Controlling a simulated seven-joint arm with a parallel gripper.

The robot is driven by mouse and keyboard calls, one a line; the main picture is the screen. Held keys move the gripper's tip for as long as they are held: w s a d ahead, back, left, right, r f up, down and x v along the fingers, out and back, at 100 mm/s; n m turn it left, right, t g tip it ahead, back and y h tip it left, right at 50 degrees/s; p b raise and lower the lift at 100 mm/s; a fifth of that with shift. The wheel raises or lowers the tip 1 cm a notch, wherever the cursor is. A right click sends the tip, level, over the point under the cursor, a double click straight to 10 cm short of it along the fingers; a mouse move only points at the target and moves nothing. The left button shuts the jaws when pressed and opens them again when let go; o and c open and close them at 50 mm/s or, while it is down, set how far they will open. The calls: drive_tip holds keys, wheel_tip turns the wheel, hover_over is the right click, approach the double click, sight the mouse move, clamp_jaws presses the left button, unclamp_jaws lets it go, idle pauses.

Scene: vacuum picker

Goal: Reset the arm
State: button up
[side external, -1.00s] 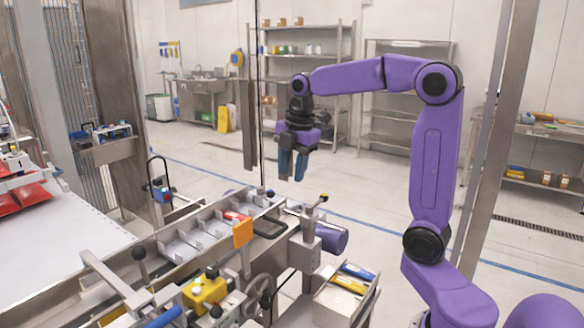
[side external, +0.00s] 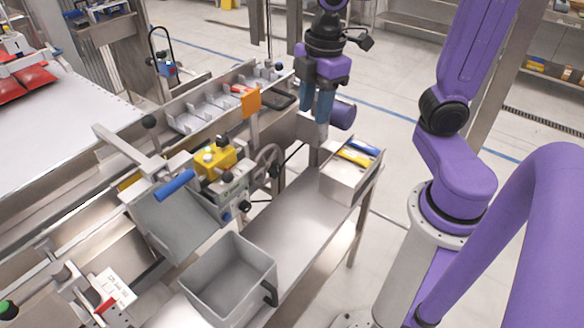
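My gripper (side external: 316,120) hangs pointing down at the upper middle of the side external view, at the end of my purple arm. Its two blue fingers are close together, with no object visible between them. Whether they are open or shut is not clear from this angle. The fingertips overlap the end of the machine frame in the picture, behind the small metal box (side external: 345,180); contact cannot be judged. My elbow and upper forearm are cut off by the top edge.
The machine has a slotted metal channel (side external: 205,112), an orange plate (side external: 251,102), a yellow control box (side external: 214,160) and a handwheel (side external: 266,160). An empty-looking grey bin (side external: 232,268) stands in front. The metal bench surface (side external: 300,222) between bin and small box is clear.

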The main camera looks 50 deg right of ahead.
drive_tip(key=s+a+f+m, duration=0.1)
drive_tip(key=s+f, duration=0.4)
drive_tip(key=s, duration=0.8)
drive_tip(key=shift+f+m+g, duration=0.15)
drive_tip(key=shift+m+g, duration=0.15)
drive_tip(key=shift+m, duration=0.3)
